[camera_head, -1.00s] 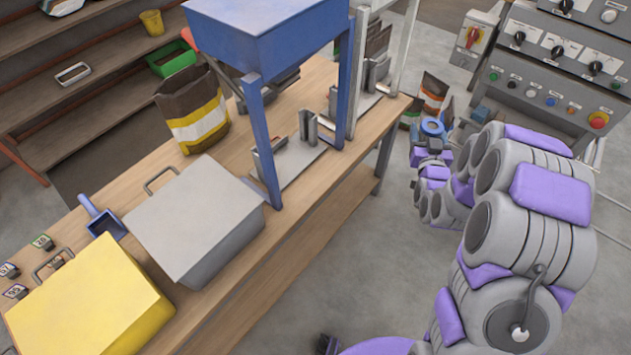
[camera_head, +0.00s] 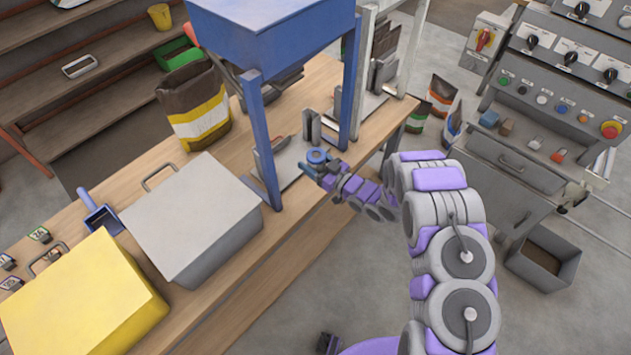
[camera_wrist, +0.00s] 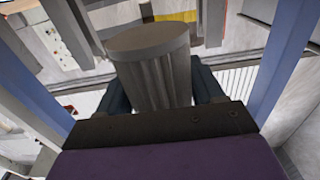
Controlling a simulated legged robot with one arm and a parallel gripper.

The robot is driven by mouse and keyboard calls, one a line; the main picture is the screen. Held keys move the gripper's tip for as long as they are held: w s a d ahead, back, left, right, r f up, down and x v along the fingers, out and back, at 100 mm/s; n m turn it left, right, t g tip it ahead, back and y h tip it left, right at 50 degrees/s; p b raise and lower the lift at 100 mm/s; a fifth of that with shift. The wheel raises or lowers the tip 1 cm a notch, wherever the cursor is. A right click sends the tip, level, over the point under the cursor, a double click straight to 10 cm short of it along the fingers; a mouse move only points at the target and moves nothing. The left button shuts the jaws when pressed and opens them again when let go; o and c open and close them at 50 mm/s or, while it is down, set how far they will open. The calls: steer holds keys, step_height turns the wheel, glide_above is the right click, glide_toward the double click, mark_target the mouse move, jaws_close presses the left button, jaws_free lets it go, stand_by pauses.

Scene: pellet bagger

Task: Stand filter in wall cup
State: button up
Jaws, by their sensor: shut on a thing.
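The filter is a grey pleated cylinder (camera_wrist: 160,78) with a flat round end, seen close in the wrist view. My gripper (camera_wrist: 160,92) is shut on it, with one dark finger on each side. In the head view, my gripper (camera_head: 316,168) is over the near edge of the wooden bench, beside the blue frame. I cannot make out a wall cup in either view.
A grey box (camera_head: 190,220) and a yellow box (camera_head: 80,300) stand on the bench. A control panel (camera_head: 560,90) is at the right. An open bin (camera_head: 545,262) sits on the floor.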

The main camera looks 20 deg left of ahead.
steer(key=f, duration=0.1)
steer(key=a+f, duration=0.1)
steer(key=f, duration=0.3)
steer(key=shift+a+b, duration=0.35)
steer(key=shift+a, duration=0.05)
steer(key=f, duration=0.1)
steer(key=d+f, duration=0.1)
steer(key=f, duration=0.1)
steer(key=shift+w+d+f+b, duration=0.1)
steer(key=shift+d+b, duration=0.2)
steer(key=shift+b, duration=0.05)
steer(key=shift+a, duration=0.35)
steer(key=o, duration=0.8)
steer(key=shift+a+f, duration=0.25)
steer(key=shift+c, duration=0.2)
steer(key=o, duration=0.3)
steer(key=shift+d+r, duration=0.1)
steer(key=shift+d, duration=0.1)
steer(key=shift+d+r, duration=0.1)
steer(key=shift+d, duration=0.15)
steer(key=shift+d, duration=0.1)
steer(key=v, duration=0.5)
steer(key=p+v, duration=0.1)
steer(key=v, duration=0.5)
steer(key=shift+s+d, duration=0.15)
steer(key=shift+s, duration=0.15)
